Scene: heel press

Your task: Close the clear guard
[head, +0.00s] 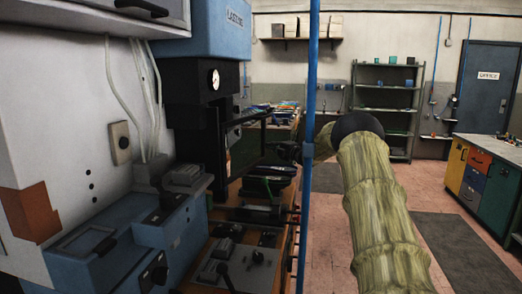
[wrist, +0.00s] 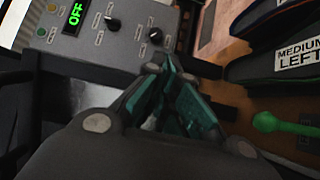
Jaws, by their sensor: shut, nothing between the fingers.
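The clear guard (head: 248,119) shows in the head view as a thin dark frame with a see-through middle. It stands out to the right from the black heel press (head: 196,95), so it looks open. My gripper (head: 283,151) is small and dark, just right of the guard's outer edge and partly behind a blue post. I cannot tell whether it touches the guard. In the wrist view my gripper's teal fingers (wrist: 165,72) are together and empty, beside a grey control box (wrist: 100,38) reading OFF. The guard is not clear in that view.
The blue post (head: 310,120) stands close to my arm. Black forms, one labelled MEDIUM LEFT (wrist: 292,62), and a green-handled tool (wrist: 285,126) lie on the bench near my gripper. Open floor (head: 400,190) lies to the right.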

